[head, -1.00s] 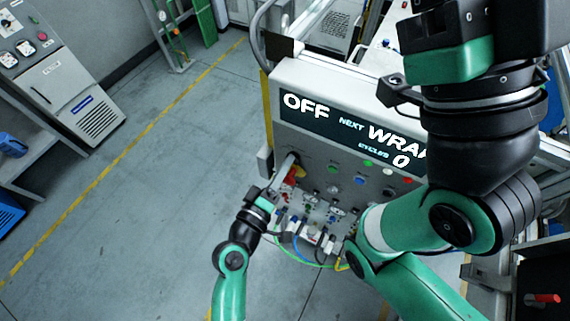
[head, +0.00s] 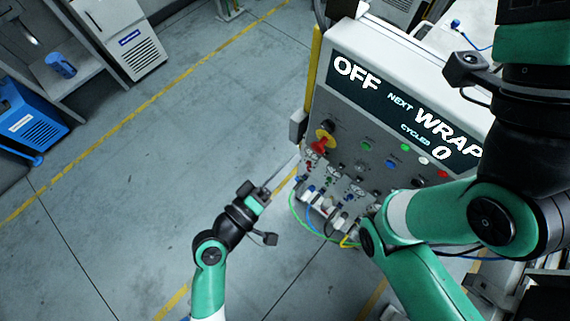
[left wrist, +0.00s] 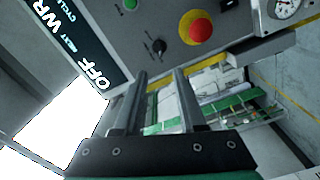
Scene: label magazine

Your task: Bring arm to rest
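My left gripper (head: 280,176) is in the air left of the machine's control panel (head: 345,165), its fingers pointing up and right. In the left wrist view the two fingers (left wrist: 160,80) stand apart with nothing held between them. The red knob on a yellow plate (head: 323,142) is on the panel, a short way beyond the fingertips; the red knob also shows in the left wrist view (left wrist: 196,28). My right arm crosses the right side of the head view; its gripper is not seen.
The display (head: 400,105) reads OFF, NEXT WRAP, CYCLES 0. Hoses and fittings (head: 325,205) hang below the panel. The floor (head: 150,150) between is clear.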

